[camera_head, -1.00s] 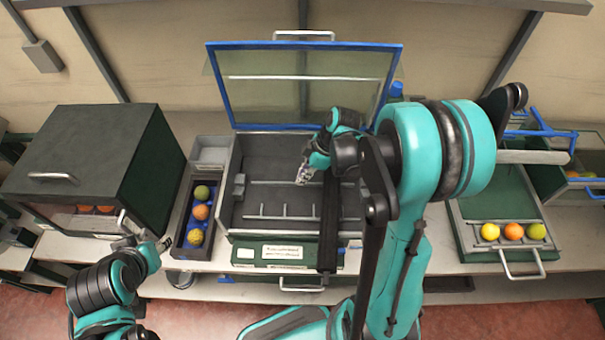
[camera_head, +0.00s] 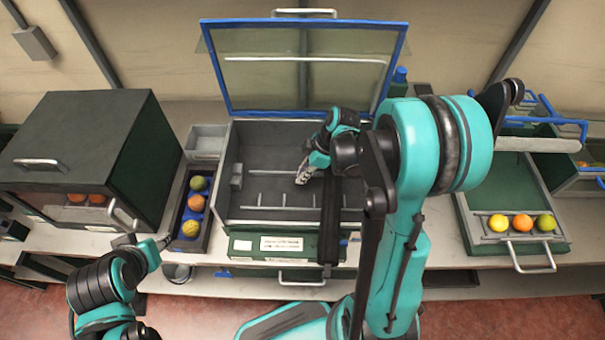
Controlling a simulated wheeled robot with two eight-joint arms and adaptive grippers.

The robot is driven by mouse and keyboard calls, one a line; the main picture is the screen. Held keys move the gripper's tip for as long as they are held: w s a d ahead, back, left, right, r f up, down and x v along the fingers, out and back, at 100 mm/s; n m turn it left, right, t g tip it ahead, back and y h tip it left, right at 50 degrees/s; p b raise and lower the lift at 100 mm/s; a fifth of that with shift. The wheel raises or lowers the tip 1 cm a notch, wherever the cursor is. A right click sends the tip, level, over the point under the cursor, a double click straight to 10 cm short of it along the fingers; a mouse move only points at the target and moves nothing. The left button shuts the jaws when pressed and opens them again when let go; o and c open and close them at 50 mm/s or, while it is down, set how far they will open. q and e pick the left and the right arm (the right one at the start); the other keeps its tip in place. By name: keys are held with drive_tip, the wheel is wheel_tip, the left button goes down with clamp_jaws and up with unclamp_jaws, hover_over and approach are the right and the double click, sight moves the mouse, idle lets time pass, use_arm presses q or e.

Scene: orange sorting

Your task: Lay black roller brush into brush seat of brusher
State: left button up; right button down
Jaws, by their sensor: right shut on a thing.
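The black roller brush (camera_head: 330,222) is a long dark bar. It lies front to back across the right part of the open brusher (camera_head: 232,170), and its near end reaches over the brusher's front wall. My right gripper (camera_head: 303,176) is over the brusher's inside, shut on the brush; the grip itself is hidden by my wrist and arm. I cannot tell whether the brush touches the brusher. The brush seat cannot be made out clearly. My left gripper (camera_head: 163,242) is beside the narrow fruit tray, and its opening is too small to judge.
The brusher's blue-framed clear lid (camera_head: 260,85) stands raised at the back. A narrow tray (camera_head: 177,207) with several fruits is left of the brusher, beside a dark green cabinet (camera_head: 75,135). A green tray (camera_head: 500,185) with 3 fruits is at right.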

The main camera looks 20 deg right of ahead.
drive_tip(key=shift+w+a+f+b, duration=0.1)
drive_tip(key=shift+w+a+b, duration=0.1)
drive_tip(key=shift+w, duration=0.55)
drive_tip(key=shift+w+a+f+b, duration=0.1)
drive_tip(key=shift+w+a, duration=0.15)
drive_tip(key=shift+w, duration=0.55)
drive_tip(key=shift+w+a+f+b, duration=0.1)
drive_tip(key=shift+w+a+b, duration=0.1)
drive_tip(key=shift+w, duration=0.55)
drive_tip(key=shift+w+r, duration=0.1)
drive_tip(key=shift+w+a, duration=0.1)
drive_tip(key=shift+w, duration=0.15)
drive_tip(key=shift+w, duration=0.1)
idle(0.3)
drive_tip(key=shift+w+a, duration=0.15)
drive_tip(key=shift+w, duration=0.15)
drive_tip(key=shift+w, duration=0.2)
drive_tip(key=shift+w+a+f, duration=0.1)
drive_tip(key=shift+w+f, duration=0.1)
drive_tip(key=shift+w, duration=0.15)
